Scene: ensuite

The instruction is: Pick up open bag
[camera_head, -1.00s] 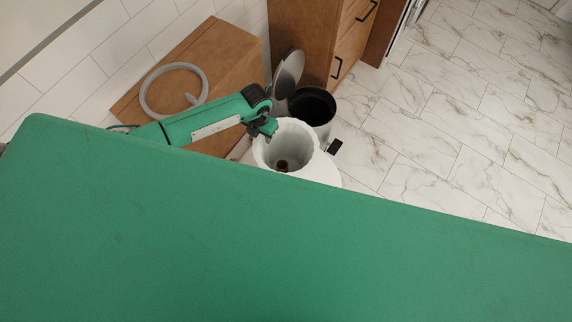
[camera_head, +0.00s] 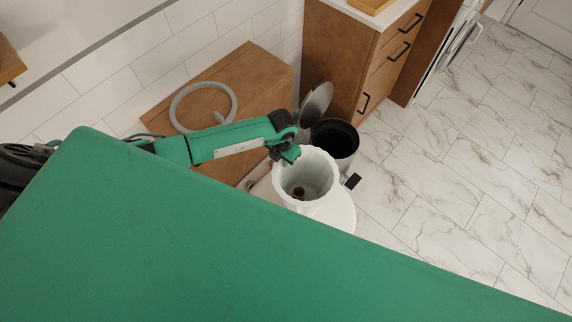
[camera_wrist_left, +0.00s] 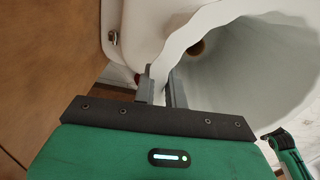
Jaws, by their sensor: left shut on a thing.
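The open bag (camera_head: 307,170) is white with a wavy rim. Its mouth faces up, and a small brown thing (camera_head: 299,192) shows at its bottom. My left gripper (camera_head: 289,157) is at the left side of the bag's rim. In the left wrist view the bag (camera_wrist_left: 235,65) fills the upper right, and the two fingers (camera_wrist_left: 161,88) are shut on its thin edge. The bag's underside and what supports it are hidden in the head view. My right gripper is not seen as a gripper in the head view.
A black-lined bin (camera_head: 335,138) with a raised round lid (camera_head: 316,103) stands behind the bag. A white toilet (camera_head: 338,212) is below and beside the bag. A wooden box (camera_head: 255,75) and a drawer cabinet (camera_head: 345,55) stand behind. Marble floor (camera_head: 450,170) is clear at right.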

